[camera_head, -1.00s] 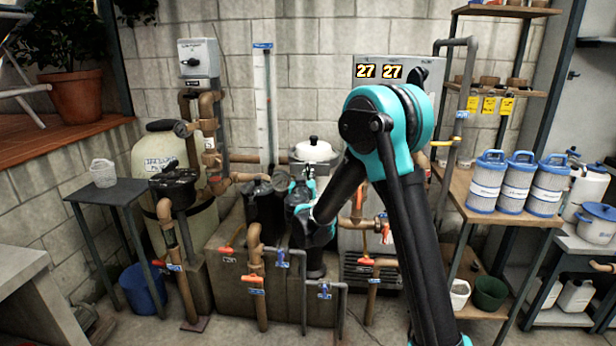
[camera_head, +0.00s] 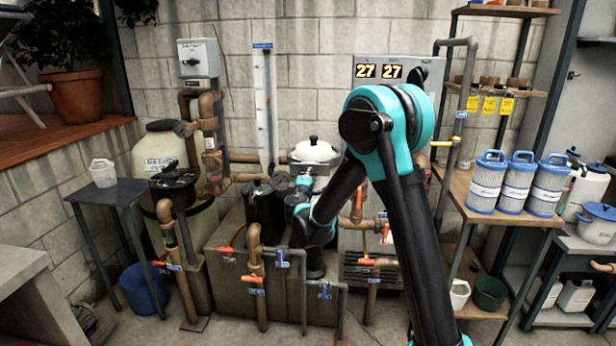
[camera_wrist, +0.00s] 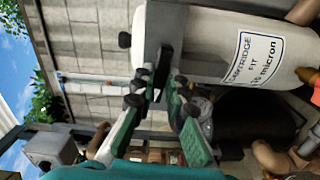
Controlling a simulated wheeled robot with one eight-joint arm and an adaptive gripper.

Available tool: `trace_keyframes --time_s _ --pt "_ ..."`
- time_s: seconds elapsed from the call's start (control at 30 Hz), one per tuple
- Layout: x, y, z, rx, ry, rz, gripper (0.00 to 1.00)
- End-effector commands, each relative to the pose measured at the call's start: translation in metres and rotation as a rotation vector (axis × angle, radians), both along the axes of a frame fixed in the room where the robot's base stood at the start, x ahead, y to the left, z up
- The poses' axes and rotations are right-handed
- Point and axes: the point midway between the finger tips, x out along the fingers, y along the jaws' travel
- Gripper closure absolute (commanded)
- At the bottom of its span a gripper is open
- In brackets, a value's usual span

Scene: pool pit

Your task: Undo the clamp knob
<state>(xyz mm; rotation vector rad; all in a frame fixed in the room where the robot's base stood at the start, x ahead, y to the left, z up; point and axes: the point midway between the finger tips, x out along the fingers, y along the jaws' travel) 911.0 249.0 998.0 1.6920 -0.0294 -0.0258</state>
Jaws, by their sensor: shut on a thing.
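The white filter vessel (camera_head: 315,152) with a dark top handle stands behind my gripper in the head view. In the wrist view, the vessel (camera_wrist: 225,50) lies sideways in the picture, with a cartridge label and a grey metal clamp band (camera_wrist: 165,22) around it. The dark clamp knob (camera_wrist: 163,62) is at the band. My gripper (camera_wrist: 160,92) has its green fingers closed on the knob, which they partly hide. Another small black knob (camera_wrist: 125,40) sticks out left of the band. In the head view my gripper (camera_head: 303,180) is small and its tips are hard to make out.
A black lidded canister (camera_head: 262,205) stands left of my gripper. Brown pipes with orange-handled valves (camera_head: 254,240) stand in front. A grey cabinet (camera_head: 362,100) is behind right. Blue-lidded canisters (camera_head: 520,180) stand on the right shelf. Some floor is clear in front.

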Motion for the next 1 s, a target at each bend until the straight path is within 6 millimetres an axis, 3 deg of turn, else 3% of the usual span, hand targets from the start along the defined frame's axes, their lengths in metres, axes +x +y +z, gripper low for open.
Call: trace_keyframes --time_s 0.7,1.0 --pt "-0.0006 0.0006 -0.0005 -0.927 0.032 0.002 1.00" --pt "-0.0007 0.0006 -0.0006 -1.069 0.037 0.002 1.00"
